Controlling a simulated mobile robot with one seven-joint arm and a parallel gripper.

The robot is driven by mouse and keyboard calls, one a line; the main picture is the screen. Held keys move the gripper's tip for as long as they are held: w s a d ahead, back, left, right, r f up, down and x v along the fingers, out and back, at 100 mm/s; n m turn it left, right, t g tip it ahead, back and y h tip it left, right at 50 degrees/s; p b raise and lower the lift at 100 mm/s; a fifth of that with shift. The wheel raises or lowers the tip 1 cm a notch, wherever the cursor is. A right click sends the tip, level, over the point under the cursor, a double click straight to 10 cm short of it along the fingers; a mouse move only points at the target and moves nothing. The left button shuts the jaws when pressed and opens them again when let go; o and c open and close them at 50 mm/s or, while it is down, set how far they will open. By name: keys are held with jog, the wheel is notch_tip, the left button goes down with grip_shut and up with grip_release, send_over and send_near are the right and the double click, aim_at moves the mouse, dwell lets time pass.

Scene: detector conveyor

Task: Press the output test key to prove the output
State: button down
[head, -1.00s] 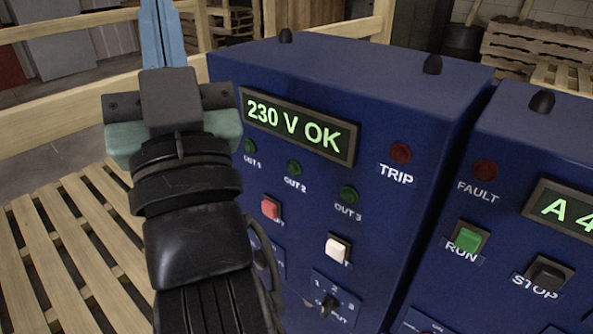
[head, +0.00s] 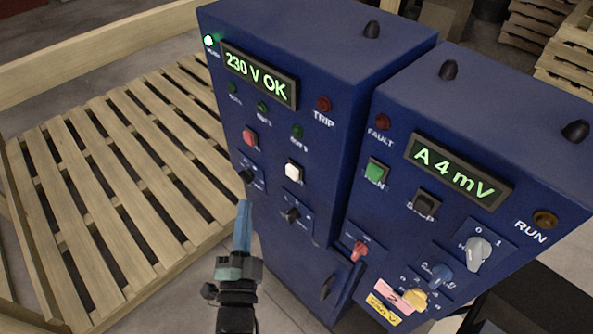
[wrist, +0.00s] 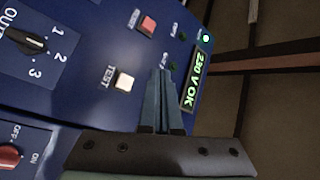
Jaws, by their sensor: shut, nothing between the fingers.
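The test key is a white square button (head: 293,171) on the front of the left blue cabinet (head: 300,30). In the wrist view the white key (wrist: 124,81) has the word TEST beside it. My gripper (head: 243,205) is shut and empty, in front of the cabinet, below and left of the white key in the head view. In the wrist view its closed fingertips (wrist: 160,75) are just right of the key; I see no contact. The display (head: 260,75) reads 230 V OK. The output lamps (head: 262,107) look dark. The output selector (wrist: 35,43) is a black knob marked 1, 2, 3.
A red key (head: 250,137) sits up and left of the white key. The right cabinet (head: 500,90) has a green RUN key (head: 376,171), a black STOP key (head: 425,203) and several knobs. A wooden pallet floor (head: 110,180) lies left, with open space above it.

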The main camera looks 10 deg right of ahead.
aim_at(287, 169)
jog(key=shift+f, duration=0.1)
dwell(0.3)
jog(key=w+d+b, duration=0.4)
jog(key=w+d, duration=0.1)
jog(key=d, duration=0.2)
dwell(0.3)
jog(key=shift+w+d, duration=0.1)
jog(key=shift+w, duration=0.05)
dwell(1.8)
jog(key=shift+w+d+b, duration=0.2)
jog(key=shift+d+b, duration=0.1)
jog(key=shift+w+d+b, duration=0.3)
jog(key=shift+d+b, duration=0.1)
jog(key=shift+d, duration=0.05)
dwell(0.9)
jog(key=shift+a, duration=0.1)
jog(key=shift+s+a+p, duration=0.6)
jog(key=shift+a, duration=0.1)
